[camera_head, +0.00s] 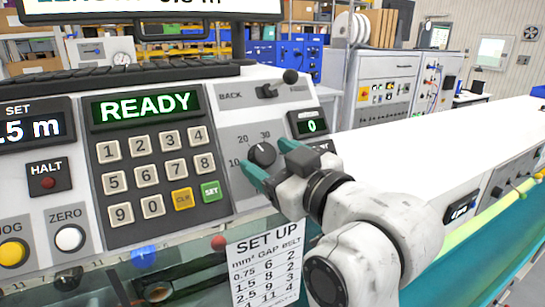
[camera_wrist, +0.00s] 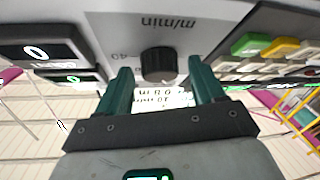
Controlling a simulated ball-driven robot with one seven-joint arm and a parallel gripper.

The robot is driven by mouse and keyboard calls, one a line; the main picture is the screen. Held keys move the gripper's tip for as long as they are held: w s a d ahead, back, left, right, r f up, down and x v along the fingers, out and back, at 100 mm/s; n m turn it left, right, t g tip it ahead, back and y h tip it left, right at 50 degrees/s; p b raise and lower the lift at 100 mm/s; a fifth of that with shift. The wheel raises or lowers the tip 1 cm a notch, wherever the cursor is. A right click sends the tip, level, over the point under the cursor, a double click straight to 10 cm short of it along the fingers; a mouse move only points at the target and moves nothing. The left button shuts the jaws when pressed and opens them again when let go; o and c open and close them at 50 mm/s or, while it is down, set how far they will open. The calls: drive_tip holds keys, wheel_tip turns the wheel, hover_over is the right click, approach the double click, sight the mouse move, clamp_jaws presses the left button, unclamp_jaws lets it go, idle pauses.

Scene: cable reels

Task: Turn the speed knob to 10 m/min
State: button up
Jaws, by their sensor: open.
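The speed knob (camera_head: 262,154) is a round black knob on the grey dial panel, with 10 at its left and 20 and 30 above it. Its exact pointer direction is too small to tell. In the wrist view, the knob (camera_wrist: 158,64) stands centred between the tips of my open gripper (camera_wrist: 159,70), with space on both sides. The label m/min and a 40 mark show there. Whether the fingers reach past the knob's face cannot be told.
A BACK lever (camera_head: 268,91) is above the knob, and a small display (camera_head: 311,126) showing 0 is at its upper right. The keypad (camera_head: 155,170) lies to the left under a READY screen (camera_head: 146,105). A SET UP sheet (camera_head: 265,270) hangs below.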

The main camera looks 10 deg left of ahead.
drive_tip(key=c, duration=1.1)
drive_tip(key=shift+o, duration=0.2)
drive_tip(key=shift+d+n+y, duration=0.1)
drive_tip(key=shift+n+y, duration=0.2)
drive_tip(key=shift+n, duration=0.1)
drive_tip(key=n+g, duration=0.1)
drive_tip(key=n+b, duration=0.1)
drive_tip(key=shift+w+d+n+g+y, duration=0.15)
drive_tip(key=shift+n+g+y, duration=0.15)
drive_tip(key=shift+g, duration=0.1)
drive_tip(key=n+g, duration=0.1)
drive_tip(key=n, duration=0.1)
drive_tip(key=n+g+b, duration=0.1)
drive_tip(key=n, duration=0.1)
drive_tip(key=shift+w+d+r+n+g+y+b, duration=0.1)
drive_tip(key=shift+w+n+g+y+b, duration=0.1)
drive_tip(key=shift+n+g+y+b, duration=0.15)
drive_tip(key=n+g, duration=0.1)
drive_tip(key=n, duration=0.1)
drive_tip(key=n+g+b, duration=0.1)
drive_tip(key=n, duration=0.1)
drive_tip(key=n+g, duration=0.2)
drive_tip(key=shift+w+r+n, duration=0.2)
drive_tip(key=shift+r+n, duration=0.05)
drive_tip(key=shift+r, duration=0.05)
drive_tip(key=shift+b, duration=0.3)
